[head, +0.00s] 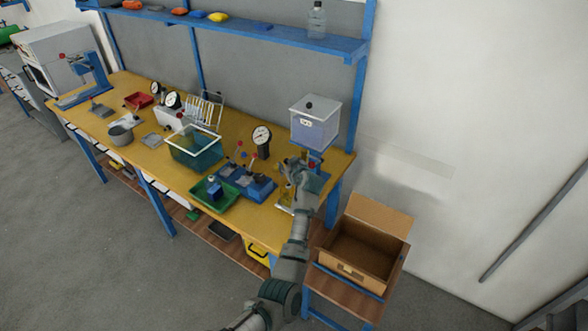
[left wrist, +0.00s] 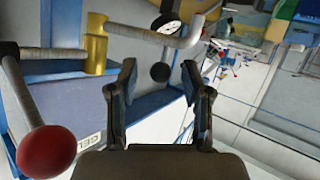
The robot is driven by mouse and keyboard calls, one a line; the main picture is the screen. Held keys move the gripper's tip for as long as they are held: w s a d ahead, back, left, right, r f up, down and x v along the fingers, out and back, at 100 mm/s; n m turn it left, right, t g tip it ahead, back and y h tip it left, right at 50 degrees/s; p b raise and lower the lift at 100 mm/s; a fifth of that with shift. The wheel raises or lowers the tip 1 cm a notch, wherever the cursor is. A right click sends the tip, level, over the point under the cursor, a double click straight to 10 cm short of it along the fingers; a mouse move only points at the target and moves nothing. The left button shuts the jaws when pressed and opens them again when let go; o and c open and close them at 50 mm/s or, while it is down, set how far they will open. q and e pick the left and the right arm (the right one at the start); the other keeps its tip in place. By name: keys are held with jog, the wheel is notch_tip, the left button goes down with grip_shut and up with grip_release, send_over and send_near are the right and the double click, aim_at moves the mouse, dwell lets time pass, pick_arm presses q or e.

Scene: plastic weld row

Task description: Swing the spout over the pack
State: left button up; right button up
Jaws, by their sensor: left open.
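The dispenser (head: 314,130) is a pale box tank with a grey lid on a blue stand at the right end of the yellow bench. In the left wrist view its bent grey spout (left wrist: 150,35) leaves a brass fitting (left wrist: 96,45) and runs to the right. A black ball knob (left wrist: 160,72) shows below the spout, between my fingertips in the picture; contact cannot be told. My left gripper (head: 299,166) is open, just below the tank; its fingers also show in the left wrist view (left wrist: 158,75). A small pale item (head: 285,206) near the bench front may be the pack; it is partly hidden.
A red ball on a lever (left wrist: 45,150) is close at the left in the wrist view. A dial gauge (head: 262,137), blue lever fixture (head: 262,188), green tray (head: 226,200) and teal basket (head: 196,152) stand left of my gripper. An open carton (head: 352,262) is at right.

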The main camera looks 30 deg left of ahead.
pick_arm(q)
jog(key=v, duration=1)
jog(key=shift+c, duration=0.2)
